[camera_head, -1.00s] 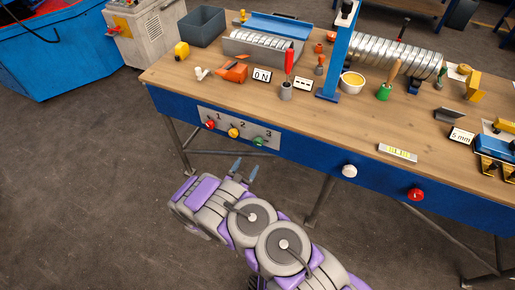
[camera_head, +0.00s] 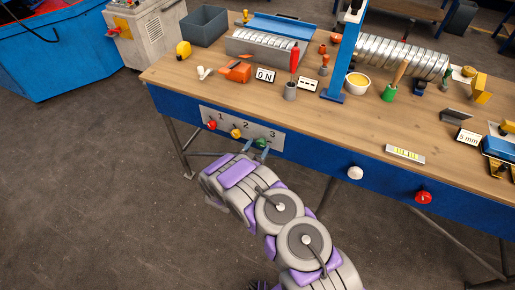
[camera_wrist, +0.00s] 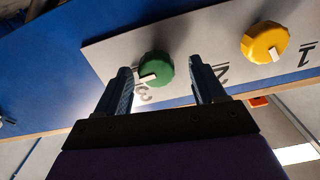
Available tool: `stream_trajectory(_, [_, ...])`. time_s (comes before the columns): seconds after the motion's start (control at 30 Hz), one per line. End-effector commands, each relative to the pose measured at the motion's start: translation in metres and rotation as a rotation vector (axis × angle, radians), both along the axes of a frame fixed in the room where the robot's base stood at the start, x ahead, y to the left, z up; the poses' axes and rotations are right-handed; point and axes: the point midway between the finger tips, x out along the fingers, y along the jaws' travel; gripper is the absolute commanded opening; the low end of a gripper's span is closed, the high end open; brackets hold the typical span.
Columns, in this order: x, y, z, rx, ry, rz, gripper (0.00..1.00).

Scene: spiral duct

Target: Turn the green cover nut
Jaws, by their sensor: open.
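The green cover nut (camera_wrist: 156,69) is a round ribbed knob with a white pointer mark, on the light grey panel (camera_wrist: 113,57) beside the number 3. In the wrist view it lies between and just beyond my two open fingers. My gripper (camera_wrist: 162,80) is open and empty, with one finger to each side of the nut, and I cannot tell whether either touches it. In the head view the green nut (camera_head: 261,143) is the rightmost of three knobs on the bench front, and my gripper (camera_head: 256,150) is right at it, partly covering it.
A yellow knob (camera_wrist: 265,42) at number 2 sits right of the nut in the wrist view. A red knob (camera_head: 212,125) is at number 1. A white knob (camera_head: 355,173) and a red knob (camera_head: 423,197) are farther right on the blue bench front (camera_head: 310,160).

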Motion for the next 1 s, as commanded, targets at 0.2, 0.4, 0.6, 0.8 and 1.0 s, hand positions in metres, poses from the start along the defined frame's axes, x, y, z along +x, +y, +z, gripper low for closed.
stream_trajectory(0.2, [0.0,-0.0033,0.0008,0.005,-0.001,-0.001,0.53])
stream_trajectory(0.4, [-0.0001,-0.0037,0.0007,0.005,0.001,-0.002,0.34])
stream_trajectory(0.6, [-0.0004,-0.0028,0.0001,0.001,0.0,-0.004,0.15])
stream_trajectory(0.8, [-0.0005,-0.0025,0.0,-0.003,0.004,-0.003,0.13])
stream_trajectory(1.0, [-0.0005,-0.0021,0.0005,-0.052,0.022,-0.002,0.13])
